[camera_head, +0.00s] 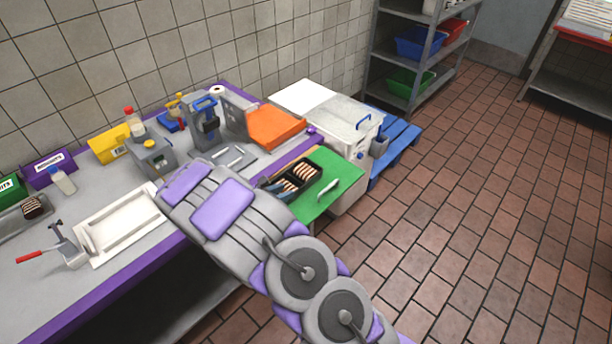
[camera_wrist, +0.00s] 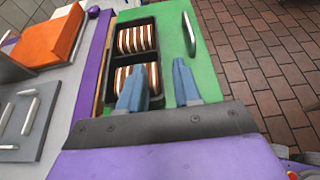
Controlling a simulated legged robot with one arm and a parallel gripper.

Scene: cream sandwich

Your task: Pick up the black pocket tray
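The black pocket tray (camera_head: 307,185) lies on the green board (camera_head: 340,163), with brown-and-white striped sandwich slices in its pockets. In the wrist view the tray (camera_wrist: 160,52) has a far and a near pocket, both filled. My gripper (camera_wrist: 158,72) is open, its two blue fingers apart. In that view the left finger overlaps the near pocket and the right finger is over the green board, with the tray's right wall between them. I cannot tell whether either finger touches the tray. In the head view my gripper (camera_head: 274,188) is at the tray's left end, and my arm hides part of the bench.
An orange block (camera_head: 275,127) and grey machine (camera_head: 205,125) stand behind. A lidded bin (camera_head: 345,120) stands beyond the board. The tiled floor at right is clear.

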